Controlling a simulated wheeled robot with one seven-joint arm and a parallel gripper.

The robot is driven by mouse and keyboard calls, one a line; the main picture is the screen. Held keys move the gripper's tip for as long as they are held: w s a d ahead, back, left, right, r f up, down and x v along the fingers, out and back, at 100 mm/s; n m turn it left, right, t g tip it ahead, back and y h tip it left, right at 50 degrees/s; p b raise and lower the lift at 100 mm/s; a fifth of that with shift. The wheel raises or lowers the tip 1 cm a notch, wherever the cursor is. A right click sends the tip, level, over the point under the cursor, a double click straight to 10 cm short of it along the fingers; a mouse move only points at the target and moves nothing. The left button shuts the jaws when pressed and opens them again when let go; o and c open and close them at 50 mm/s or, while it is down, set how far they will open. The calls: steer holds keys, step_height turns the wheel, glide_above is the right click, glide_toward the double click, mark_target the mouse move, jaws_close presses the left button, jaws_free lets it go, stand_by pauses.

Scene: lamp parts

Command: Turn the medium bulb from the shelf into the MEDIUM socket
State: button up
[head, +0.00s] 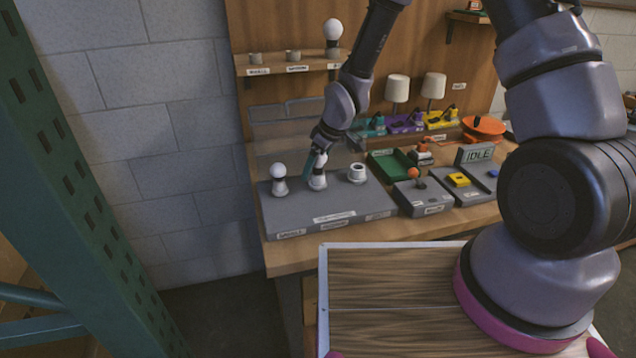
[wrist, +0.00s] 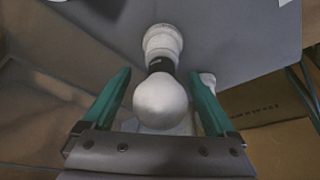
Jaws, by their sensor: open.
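In the head view my gripper (head: 314,172) is down at the middle socket of the grey lamp base (head: 345,208). A white round bulb (head: 320,160) stands upright there, partly hidden by the teal fingers. In the wrist view the bulb's white globe (wrist: 160,100) lies between my two open fingers, with a visible gap on each side. A white socket ring (wrist: 163,40) shows above the globe, with a dark band between them. The globe hides much of what is under it, so how deep the bulb sits cannot be told.
A smaller bulb (head: 279,172) stands in the left socket. The right socket (head: 357,173) is empty. On the wooden shelf (head: 290,68), a large bulb (head: 333,32) stands at right; the holder labelled medium (head: 293,55) is empty. A green tray (head: 388,165) and a joystick box (head: 421,195) stand to the right.

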steer(key=shift+n+g, duration=0.3)
steer(key=shift+n, duration=0.7)
step_height(320, 180, up, 9)
steer(key=shift+f, duration=0.15)
steer(key=w+d+m+t, duration=0.1)
steer(key=w+d+m, duration=0.2)
steer(key=d, duration=0.3)
steer(key=s+d+r+m+t+h, duration=0.1)
steer(key=d+r+m+h, duration=0.15)
steer(key=d+r, duration=0.65)
steer(key=s+d+r+m+t, duration=0.1)
steer(key=s+d+r+m, duration=0.4)
steer(key=s+r, duration=0.5)
steer(key=s+d+r+m+t, duration=0.2)
steer(key=s+d+r+m, duration=0.3)
steer(key=s+r, duration=0.6)
steer(key=shift+s+d+r+m+y, duration=0.15)
steer(key=shift+s+m+y, duration=0.2)
steer(key=shift+s+m, duration=0.55)
